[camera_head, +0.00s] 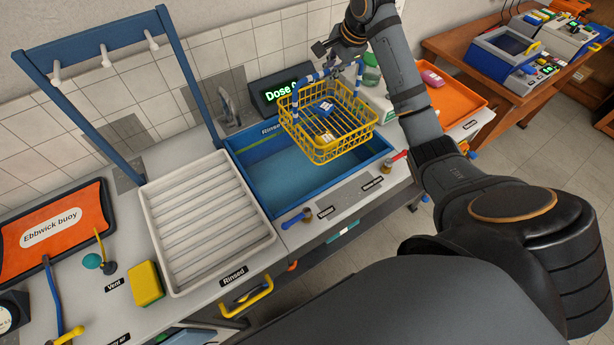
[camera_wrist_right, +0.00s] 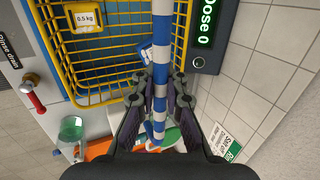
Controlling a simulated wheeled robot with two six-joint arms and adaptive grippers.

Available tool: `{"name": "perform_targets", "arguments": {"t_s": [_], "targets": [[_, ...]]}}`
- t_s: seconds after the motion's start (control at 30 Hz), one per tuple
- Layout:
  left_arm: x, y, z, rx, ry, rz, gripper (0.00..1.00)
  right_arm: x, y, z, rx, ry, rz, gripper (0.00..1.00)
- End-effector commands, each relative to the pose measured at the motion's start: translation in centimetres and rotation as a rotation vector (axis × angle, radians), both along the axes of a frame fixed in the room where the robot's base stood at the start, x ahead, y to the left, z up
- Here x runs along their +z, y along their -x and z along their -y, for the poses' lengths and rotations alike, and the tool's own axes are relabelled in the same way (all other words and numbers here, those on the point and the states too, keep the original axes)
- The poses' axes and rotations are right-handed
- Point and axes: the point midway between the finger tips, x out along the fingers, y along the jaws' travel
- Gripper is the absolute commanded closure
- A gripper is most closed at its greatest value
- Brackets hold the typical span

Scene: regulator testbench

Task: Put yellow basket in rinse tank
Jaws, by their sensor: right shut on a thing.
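The yellow basket (camera_head: 345,151) is a wire basket with a blue-and-white striped handle (camera_wrist_right: 161,45). It hangs over the back right part of the blue rinse tank (camera_head: 310,197) in the head view; its exact height above the tank is hard to tell. My right gripper (camera_wrist_right: 160,92) is shut on the striped handle, above the basket. My left gripper is not in view.
A white ribbed tray (camera_head: 160,205) stands left of the tank, under a blue frame with pegs (camera_head: 103,52). A dose display (camera_head: 282,95) stands behind the tank. A red-handled valve (camera_head: 393,160) and a blue-handled valve (camera_head: 297,218) sit along the front. An orange tray (camera_head: 455,97) is at right.

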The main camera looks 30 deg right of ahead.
Motion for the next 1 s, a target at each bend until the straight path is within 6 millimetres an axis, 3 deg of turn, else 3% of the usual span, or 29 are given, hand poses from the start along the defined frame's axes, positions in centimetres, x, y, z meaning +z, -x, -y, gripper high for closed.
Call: {"name": "perform_targets", "arguments": {"t_s": [0.03,0.1,0.2,0.53,0.67,0.77,1.0], "targets": [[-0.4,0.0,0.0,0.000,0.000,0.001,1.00,1.8,0.3,0.1,-0.001,0.006,0.008,1.00],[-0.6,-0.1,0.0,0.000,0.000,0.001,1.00,3.5,1.0,0.2,-0.002,0.009,-0.001,1.00],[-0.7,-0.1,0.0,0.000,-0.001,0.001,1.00,5.1,1.7,0.2,-0.004,0.013,-0.009,1.00],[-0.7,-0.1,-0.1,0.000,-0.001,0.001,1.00,5.9,2.1,0.3,-0.005,0.015,-0.016,1.00],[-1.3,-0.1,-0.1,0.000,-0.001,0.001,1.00,4.5,2.1,0.3,-0.005,0.016,-0.018,1.00],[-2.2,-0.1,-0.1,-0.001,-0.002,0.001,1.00,2.1,2.2,0.3,-0.004,0.016,-0.020,1.00],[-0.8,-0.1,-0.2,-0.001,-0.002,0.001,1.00,-3.5,2.2,0.2,-0.005,0.015,-0.022,1.00]]}}
